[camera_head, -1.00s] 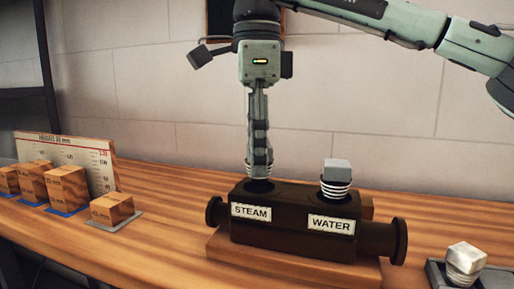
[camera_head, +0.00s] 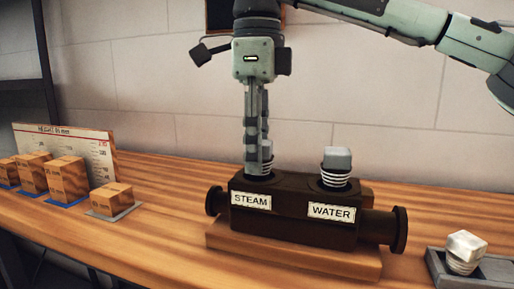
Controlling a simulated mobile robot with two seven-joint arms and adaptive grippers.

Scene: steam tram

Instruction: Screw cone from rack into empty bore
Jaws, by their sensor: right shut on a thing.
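The dark block has a STEAM label (camera_head: 251,201) and a WATER label (camera_head: 331,212), with a bore above each. My right gripper (camera_head: 257,165) points straight down over the STEAM bore (camera_head: 258,178), its fingers shut on a pale threaded cone (camera_head: 267,168). That cone stands upright at the bore mouth, partly hidden by the fingers, its lower end out of sight. Another cone (camera_head: 337,160), with a grey square head and pale threads, stands upright in the WATER bore. A silvery cone (camera_head: 465,252) sits in the grey rack (camera_head: 495,272) at the right edge. My left gripper is not in view.
Several wooden blocks (camera_head: 67,180) stand at the left before a height card (camera_head: 60,139). The block's flanged pipe end (camera_head: 398,230) juts out right, towards the rack. The wooden bench (camera_head: 160,225) is clear between the wooden blocks and the dark block.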

